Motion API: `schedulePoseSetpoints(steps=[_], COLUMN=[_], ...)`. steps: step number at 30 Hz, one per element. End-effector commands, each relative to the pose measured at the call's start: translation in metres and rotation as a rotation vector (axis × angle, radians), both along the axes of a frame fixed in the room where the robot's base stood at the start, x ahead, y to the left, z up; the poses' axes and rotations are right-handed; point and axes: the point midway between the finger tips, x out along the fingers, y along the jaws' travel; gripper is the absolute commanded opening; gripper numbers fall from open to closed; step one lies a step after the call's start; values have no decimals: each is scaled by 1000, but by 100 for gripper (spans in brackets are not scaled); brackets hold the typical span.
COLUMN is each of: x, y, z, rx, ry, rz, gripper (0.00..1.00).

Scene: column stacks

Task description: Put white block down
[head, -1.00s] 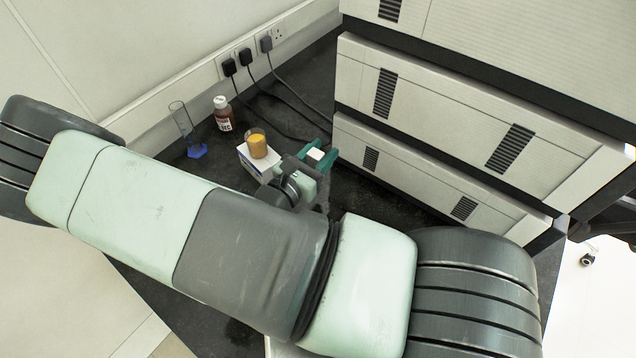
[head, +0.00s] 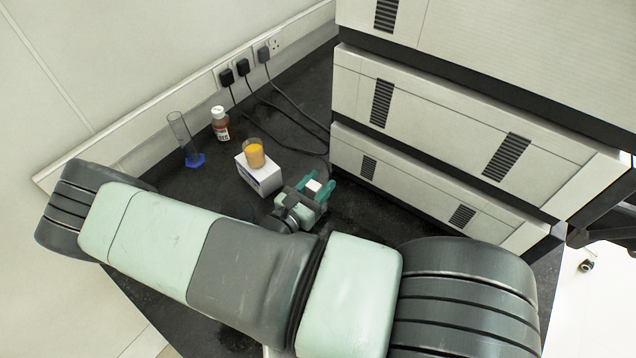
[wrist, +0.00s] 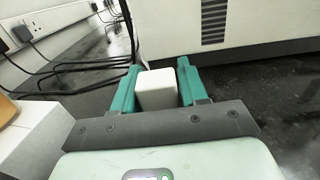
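The white block (wrist: 158,88) is between the two green fingers of my gripper (wrist: 160,84) in the wrist view. The fingers stand against its left and right sides, so my gripper is shut on it. In the head view the white block (head: 313,186) shows small between the fingers of my gripper (head: 317,189), close in front of the stacked white units. The black bench top (head: 290,97) lies around and below. The block's underside is hidden, so I cannot tell whether it touches the bench.
A white box (head: 259,177) with a beaker of orange stuff (head: 254,156) stands left of my gripper. A brown bottle (head: 220,124) and a glass cylinder on a blue base (head: 186,142) stand further back. Stacked white units (head: 420,160) close off the right. Black cables (head: 280,110) lie behind.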

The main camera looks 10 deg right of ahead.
Motion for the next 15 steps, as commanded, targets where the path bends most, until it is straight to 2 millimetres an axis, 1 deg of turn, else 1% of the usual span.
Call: schedulePoseSetpoints(steps=[1,3,4,13,15], x=[0,0,0,0,-3], y=[0,0,0,0,4], z=[0,0,0,3,3], rx=[0,0,0,1,1], ry=[0,0,0,-1,0], rz=[0,0,0,0,2], gripper=[52,62,63,63,63])
